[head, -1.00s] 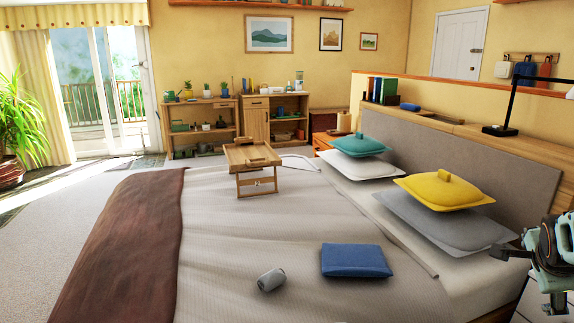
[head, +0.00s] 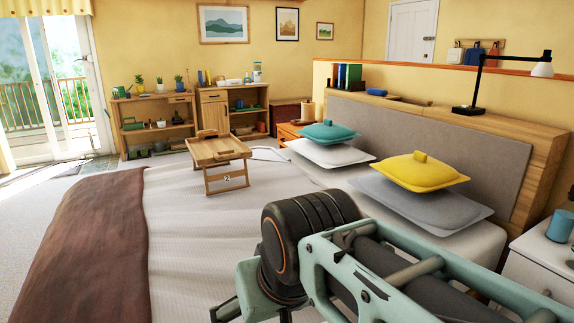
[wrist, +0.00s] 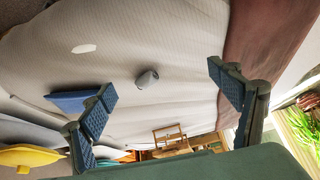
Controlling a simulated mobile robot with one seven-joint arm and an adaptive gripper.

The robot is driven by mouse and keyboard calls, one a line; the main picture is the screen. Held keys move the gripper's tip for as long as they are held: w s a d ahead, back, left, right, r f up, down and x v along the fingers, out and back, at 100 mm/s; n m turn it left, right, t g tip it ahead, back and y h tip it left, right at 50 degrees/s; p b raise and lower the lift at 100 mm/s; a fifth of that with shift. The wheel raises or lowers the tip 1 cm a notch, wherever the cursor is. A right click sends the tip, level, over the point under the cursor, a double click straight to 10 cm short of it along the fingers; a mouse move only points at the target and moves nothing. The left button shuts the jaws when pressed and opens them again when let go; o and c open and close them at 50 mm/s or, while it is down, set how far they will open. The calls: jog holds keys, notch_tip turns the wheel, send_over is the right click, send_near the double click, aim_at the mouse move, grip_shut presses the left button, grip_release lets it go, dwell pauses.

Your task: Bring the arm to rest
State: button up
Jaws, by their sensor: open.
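My arm reaches across the lower right and bottom middle of the head view, above the near part of the bed. My gripper (wrist: 160,78) shows in the wrist view with its two blue-padded fingers wide apart. Nothing is between the fingers. In the head view my arm hides that near part of the bed, and the gripper's fingers cannot be made out clearly there.
A wooden tray table (head: 218,150) stands on the bed (head: 190,220). Teal (head: 328,133) and yellow (head: 420,171) lidded-looking cushions lie on pillows by the headboard (head: 430,135). A white nightstand (head: 540,265) with a blue mug (head: 561,226) is at the right. Shelves line the back wall.

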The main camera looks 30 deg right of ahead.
notch_tip(320, 180, up, 34)
jog(key=a+p, duration=0.1)
jog(key=p, duration=3.3)
jog(key=shift+w+a+f+n+p, duration=0.2)
jog(key=shift+w+f+n+p, duration=0.1)
jog(key=shift+n, duration=0.1)
